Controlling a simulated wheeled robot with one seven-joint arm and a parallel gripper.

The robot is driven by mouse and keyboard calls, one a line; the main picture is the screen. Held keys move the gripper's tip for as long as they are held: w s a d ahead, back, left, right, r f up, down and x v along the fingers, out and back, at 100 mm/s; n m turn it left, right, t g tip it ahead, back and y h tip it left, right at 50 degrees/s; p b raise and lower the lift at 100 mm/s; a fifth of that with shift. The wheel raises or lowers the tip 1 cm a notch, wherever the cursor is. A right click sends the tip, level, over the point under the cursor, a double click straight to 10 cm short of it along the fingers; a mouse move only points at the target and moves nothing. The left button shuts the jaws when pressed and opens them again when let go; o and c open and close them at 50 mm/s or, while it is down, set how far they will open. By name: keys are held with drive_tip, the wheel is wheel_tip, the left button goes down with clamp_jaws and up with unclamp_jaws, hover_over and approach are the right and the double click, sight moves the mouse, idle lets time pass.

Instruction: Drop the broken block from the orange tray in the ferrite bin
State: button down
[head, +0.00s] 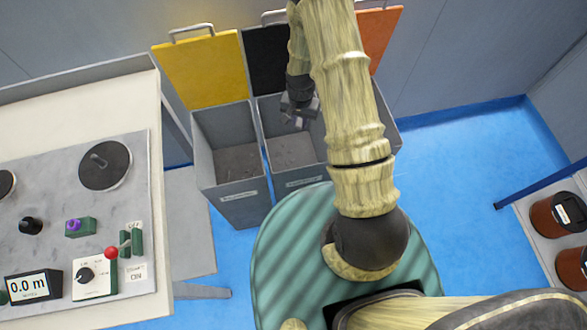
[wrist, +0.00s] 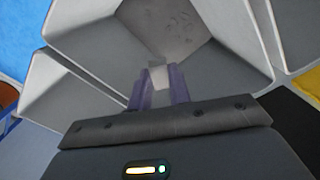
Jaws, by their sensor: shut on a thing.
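My gripper (head: 300,121) hangs above the mouth of the middle bin (head: 290,184), whose open lid (head: 264,58) is black. In the wrist view its two purple fingers (wrist: 158,88) are shut on a small grey block (wrist: 159,74), seen against the bin's inside. The block's broken edge is too small to make out. The middle bin has grey walls, also in the wrist view (wrist: 238,62), and grey bits on its floor. Its label (head: 304,182) is too small to read, so I cannot tell which bin is for ferrite. The orange tray is not in view.
A bin with a yellow lid (head: 203,68) stands left of the middle one. A bin with an orange lid (head: 380,40) stands right, mostly behind my arm. A bench with a control panel (head: 60,220) is at left. Reddish-brown containers (head: 556,215) stand at right. Blue floor lies between.

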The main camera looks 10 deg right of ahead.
drive_tip(key=shift+f+b, duration=0.4)
drive_tip(key=shift+f, duration=0.5)
drive_tip(key=c, duration=1.2)
unclamp_jaws()
wheel_tip(320, 180, up, 18)
drive_tip(key=p, duration=0.1)
drive_tip(key=shift+f, duration=0.25)
